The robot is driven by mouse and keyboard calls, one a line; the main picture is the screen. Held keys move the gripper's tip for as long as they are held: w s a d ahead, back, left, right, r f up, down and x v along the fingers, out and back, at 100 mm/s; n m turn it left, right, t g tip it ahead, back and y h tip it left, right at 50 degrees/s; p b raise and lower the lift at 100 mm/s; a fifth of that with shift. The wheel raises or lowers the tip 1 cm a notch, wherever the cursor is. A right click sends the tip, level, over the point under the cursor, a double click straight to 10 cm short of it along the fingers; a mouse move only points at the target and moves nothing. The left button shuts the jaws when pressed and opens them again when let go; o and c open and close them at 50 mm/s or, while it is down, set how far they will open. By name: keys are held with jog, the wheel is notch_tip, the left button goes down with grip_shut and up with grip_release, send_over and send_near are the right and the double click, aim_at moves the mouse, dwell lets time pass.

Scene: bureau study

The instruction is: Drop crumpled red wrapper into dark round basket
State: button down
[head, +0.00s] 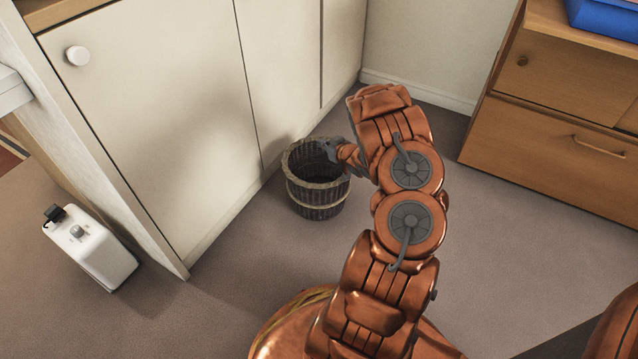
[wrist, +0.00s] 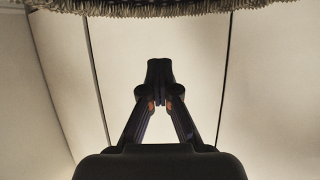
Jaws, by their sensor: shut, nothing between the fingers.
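The dark round wicker basket (head: 318,207), with a lighter rim, stands upright on the carpet against the white cabinet. Its rim (wrist: 160,8) shows along the top edge of the wrist view. My gripper (head: 327,149) is at the basket's upper edge in the head view, over part of its opening. In the wrist view my gripper (wrist: 160,72) has its fingertips together with nothing between them. The crumpled red wrapper is not seen in either view. The basket's inside is dark, and what lies in it cannot be told.
The white cabinet (head: 165,110) stands behind and left of the basket. A wooden drawer unit (head: 560,150) with a blue tray (head: 605,18) is at the right. Carpet between is clear.

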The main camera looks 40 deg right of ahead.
jog(key=shift+f, duration=0.75)
jog(key=c, duration=1.9)
grip_release()
jog(key=o, duration=0.5)
jog(key=shift+r, duration=0.1)
jog(key=v, duration=1.2)
